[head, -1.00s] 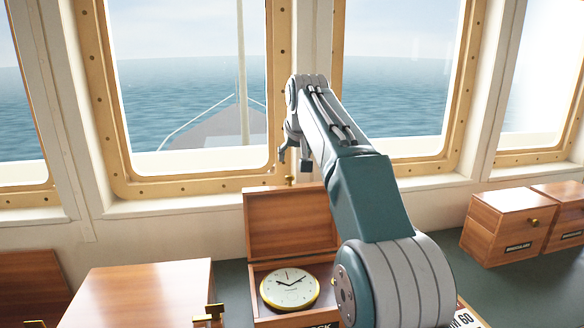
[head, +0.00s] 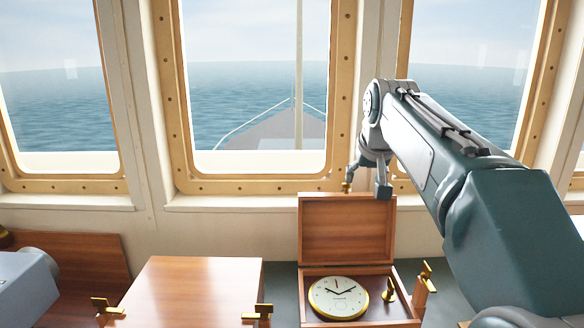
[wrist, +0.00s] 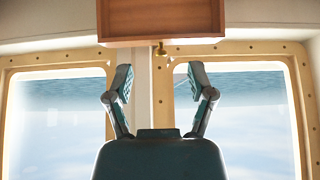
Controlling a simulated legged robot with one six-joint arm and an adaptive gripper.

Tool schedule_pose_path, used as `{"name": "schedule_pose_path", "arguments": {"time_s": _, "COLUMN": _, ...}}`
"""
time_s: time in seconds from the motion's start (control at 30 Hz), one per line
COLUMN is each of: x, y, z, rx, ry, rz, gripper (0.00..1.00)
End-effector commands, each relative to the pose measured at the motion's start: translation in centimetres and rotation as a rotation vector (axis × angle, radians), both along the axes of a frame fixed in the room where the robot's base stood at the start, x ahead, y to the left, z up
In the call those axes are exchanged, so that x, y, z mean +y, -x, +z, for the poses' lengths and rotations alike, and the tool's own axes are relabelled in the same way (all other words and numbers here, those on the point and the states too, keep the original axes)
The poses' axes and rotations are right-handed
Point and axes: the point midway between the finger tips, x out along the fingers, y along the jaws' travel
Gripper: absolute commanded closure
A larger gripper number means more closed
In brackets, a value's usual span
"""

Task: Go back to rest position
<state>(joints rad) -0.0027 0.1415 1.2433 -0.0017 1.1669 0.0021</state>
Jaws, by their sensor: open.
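My gripper (head: 367,181) is raised at the end of my extended arm, in front of the windows and just above the open lid of a wooden clock box (head: 347,228). In the wrist view its two teal fingers (wrist: 160,80) are spread apart with nothing between them in their grasp. A small brass knob (wrist: 160,49) on the lid's edge shows beyond the fingers. The box holds a round white clock (head: 339,297) with a gold rim, lying face up.
A closed wooden box (head: 190,290) with brass latches stands left of the clock box. Another wooden panel (head: 80,270) is at the far left, behind a grey-blue part. Window frames (head: 255,185) rise behind the counter. The air above the closed box is clear.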

Motion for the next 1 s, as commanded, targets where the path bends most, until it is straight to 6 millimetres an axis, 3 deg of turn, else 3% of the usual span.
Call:
{"name": "schedule_pose_path", "arguments": {"time_s": 0.47, "x": -0.1, "y": 12.1, "z": -4.3, "rx": 0.036, "ry": 0.0, "rz": 0.0, "gripper": 0.29}}
{"name": "schedule_pose_path", "arguments": {"time_s": 0.77, "x": -0.1, "y": 19.8, "z": -9.3, "rx": 0.059, "ry": 0.0, "rz": 0.0, "gripper": 0.29}}
{"name": "schedule_pose_path", "arguments": {"time_s": 1.0, "x": -0.1, "y": 25.8, "z": -14.5, "rx": 0.079, "ry": -0.001, "rz": -0.001, "gripper": 0.29}}
